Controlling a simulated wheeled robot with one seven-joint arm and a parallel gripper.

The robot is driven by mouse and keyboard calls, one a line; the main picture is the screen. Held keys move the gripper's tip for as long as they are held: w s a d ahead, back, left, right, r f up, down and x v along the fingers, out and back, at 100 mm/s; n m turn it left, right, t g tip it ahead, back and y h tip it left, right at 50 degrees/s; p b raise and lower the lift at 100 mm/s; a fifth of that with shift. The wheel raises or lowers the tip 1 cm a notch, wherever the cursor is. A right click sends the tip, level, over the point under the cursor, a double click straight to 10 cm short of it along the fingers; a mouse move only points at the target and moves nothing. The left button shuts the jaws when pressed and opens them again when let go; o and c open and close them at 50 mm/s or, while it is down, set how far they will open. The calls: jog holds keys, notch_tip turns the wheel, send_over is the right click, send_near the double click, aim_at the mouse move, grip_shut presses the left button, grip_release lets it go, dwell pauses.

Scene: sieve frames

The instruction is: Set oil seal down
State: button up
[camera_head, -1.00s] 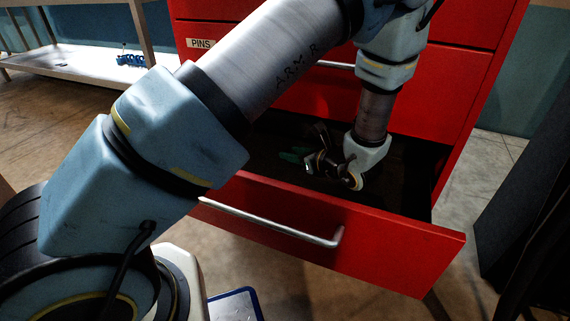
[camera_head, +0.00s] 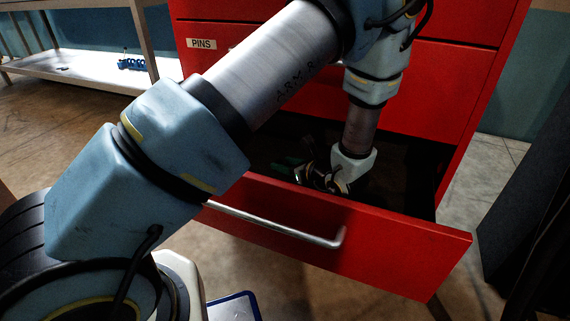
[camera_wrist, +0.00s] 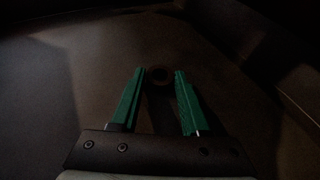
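The oil seal looks like a small dark ring (camera_wrist: 160,75) in the wrist view, lying between and slightly beyond my two green fingertips. My gripper (camera_wrist: 159,73) has its fingers apart, with a visible gap on each side of the ring. The ring appears to rest on the drawer floor, though the dim light makes exact contact hard to tell. In the head view, my gripper (camera_head: 288,162) is down inside the open red drawer (camera_head: 330,236), and the ring cannot be made out there.
The drawer's front wall and metal handle (camera_head: 275,226) stand close in front of my gripper. The red cabinet (camera_head: 455,85) with a PINS label rises behind it. A white bench shelf (camera_head: 80,62) with a small blue item (camera_head: 131,63) is at the back left.

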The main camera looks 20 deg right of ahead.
jog(key=o, duration=0.3)
jog(key=shift+r, duration=0.1)
jog(key=shift+s+r, duration=0.1)
jog(key=shift+r, duration=0.1)
jog(key=p+v, duration=0.2)
jog(key=v, duration=0.9)
jog(key=shift+s+d, duration=0.15)
jog(key=shift+s, duration=0.25)
